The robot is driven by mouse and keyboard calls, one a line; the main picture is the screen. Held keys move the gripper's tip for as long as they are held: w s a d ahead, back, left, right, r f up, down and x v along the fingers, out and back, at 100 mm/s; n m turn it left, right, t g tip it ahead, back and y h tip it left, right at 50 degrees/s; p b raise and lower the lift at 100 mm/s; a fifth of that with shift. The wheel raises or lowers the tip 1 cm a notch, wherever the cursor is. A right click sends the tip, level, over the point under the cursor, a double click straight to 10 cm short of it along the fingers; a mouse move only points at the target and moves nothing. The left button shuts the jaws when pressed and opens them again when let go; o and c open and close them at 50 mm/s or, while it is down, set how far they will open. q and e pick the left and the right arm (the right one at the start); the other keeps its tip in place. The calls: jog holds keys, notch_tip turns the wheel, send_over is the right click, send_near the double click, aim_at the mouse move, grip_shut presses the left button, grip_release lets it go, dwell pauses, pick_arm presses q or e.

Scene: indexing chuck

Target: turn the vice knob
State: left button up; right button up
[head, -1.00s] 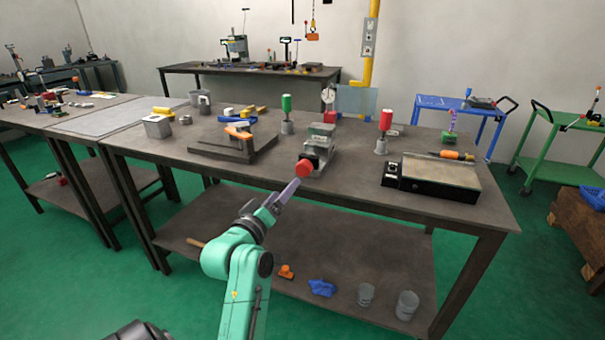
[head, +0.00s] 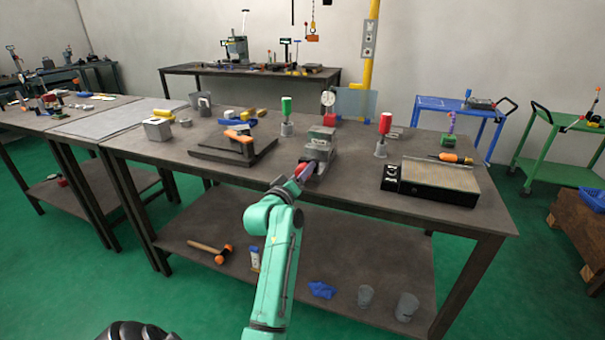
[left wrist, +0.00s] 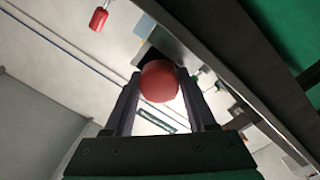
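The vice (head: 319,145) is a grey block-shaped fixture at the front middle of the workbench. Its round red knob (head: 304,171) faces the front edge and is partly hidden by my left gripper (head: 295,178). In the left wrist view the red knob (left wrist: 159,82) lies between the two fingertips of my left gripper (left wrist: 159,75), one finger on each side. The knob nearly fills the gap. I cannot tell whether the fingers press on it or stand just clear.
A flat plate with an orange-handled tool (head: 239,136) lies left of the vice. A black-framed box (head: 433,178) stands to the right. Red (head: 384,124) and green (head: 286,106) handled tools stand upright nearby. The lower shelf holds a hammer (head: 208,250) and cups (head: 406,307).

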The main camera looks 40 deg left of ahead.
pick_arm(q)
jog(key=shift+c, duration=1)
jog(key=shift+r+m+p, duration=0.2)
jog(key=shift+m+p, duration=0.7)
jog(key=shift+m, duration=0.2)
jog(key=shift+m+p, duration=0.35)
jog(key=shift+m, duration=0.45)
jog(key=shift+f+m, duration=0.2)
jog(key=shift+m, duration=0.1)
jog(key=o, duration=1.4)
jog(key=b+v, duration=0.1)
jog(key=v, duration=1.3)
jog(key=shift+s+d+r+b, duration=0.15)
jog(key=shift+s+b, duration=0.1)
jog(key=shift+b, duration=0.1)
